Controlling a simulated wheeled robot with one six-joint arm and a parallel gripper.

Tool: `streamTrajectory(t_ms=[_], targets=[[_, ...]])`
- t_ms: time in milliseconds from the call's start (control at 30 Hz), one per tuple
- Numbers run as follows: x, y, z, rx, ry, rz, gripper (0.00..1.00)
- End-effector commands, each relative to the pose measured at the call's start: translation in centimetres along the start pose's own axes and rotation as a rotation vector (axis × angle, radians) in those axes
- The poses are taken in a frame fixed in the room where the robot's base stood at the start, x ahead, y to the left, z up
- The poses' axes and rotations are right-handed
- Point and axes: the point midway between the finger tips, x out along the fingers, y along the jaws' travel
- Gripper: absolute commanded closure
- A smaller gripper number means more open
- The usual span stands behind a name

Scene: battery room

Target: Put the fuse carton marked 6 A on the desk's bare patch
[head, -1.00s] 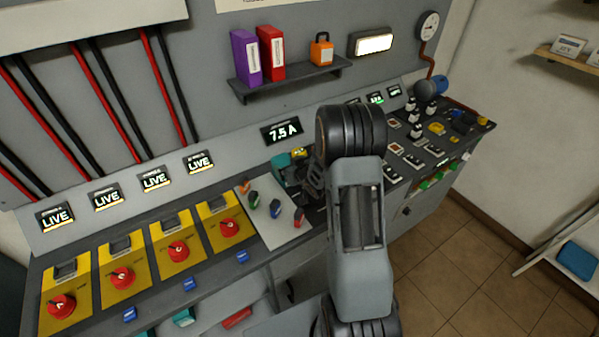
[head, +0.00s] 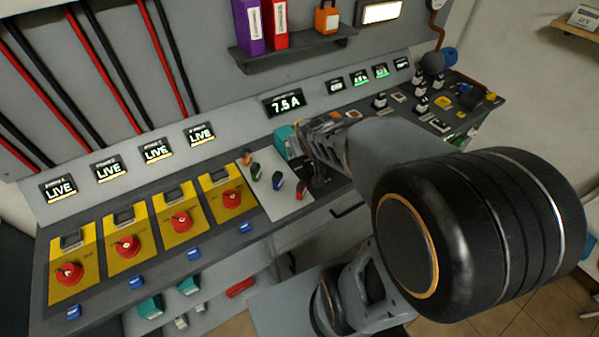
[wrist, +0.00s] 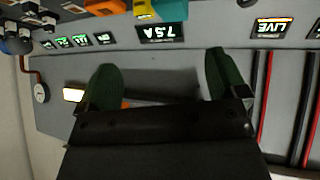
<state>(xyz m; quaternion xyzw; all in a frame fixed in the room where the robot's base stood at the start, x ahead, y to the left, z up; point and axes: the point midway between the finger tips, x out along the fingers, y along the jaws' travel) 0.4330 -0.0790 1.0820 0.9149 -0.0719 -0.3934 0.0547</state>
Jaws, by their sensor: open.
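My gripper (wrist: 160,78) shows in the wrist view with its two dark green fingers wide apart and nothing between them. In the head view my gripper (head: 312,150) is over the desk (head: 348,190), below the 7.5 A display and beside a teal thing (head: 285,141). I cannot make out a carton marked 6 A in either view. My arm hides part of the desk, and I cannot tell where its bare patch is.
Yellow panels with red knobs (head: 181,221) line the desk's left part. A pale panel (head: 271,196) with coloured levers adjoins them. A wall shelf (head: 292,51) holds binders and an orange lock. Small switches (head: 421,104) crowd the right end. A labelled box (head: 584,17) sits at upper right.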

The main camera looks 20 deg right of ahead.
Motion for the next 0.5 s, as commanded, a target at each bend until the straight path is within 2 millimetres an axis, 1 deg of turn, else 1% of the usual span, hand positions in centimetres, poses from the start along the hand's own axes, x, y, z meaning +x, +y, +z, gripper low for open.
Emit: streamTrajectory(t_ms=[33,100,200,333,400,500], targets=[[-2.2,-0.9,0.3,0.004,-0.041,-0.007,0.09],[-4.8,-2.0,1.4,0.015,-0.119,-0.029,0.09],[-8.1,-3.5,3.1,0.022,-0.215,-0.075,0.09],[-11.1,-5.0,4.9,0.018,-0.304,-0.133,0.09],[-12.2,-5.5,5.6,0.014,-0.335,-0.156,0.09],[-13.0,-5.9,6.1,0.011,-0.361,-0.175,0.09]])
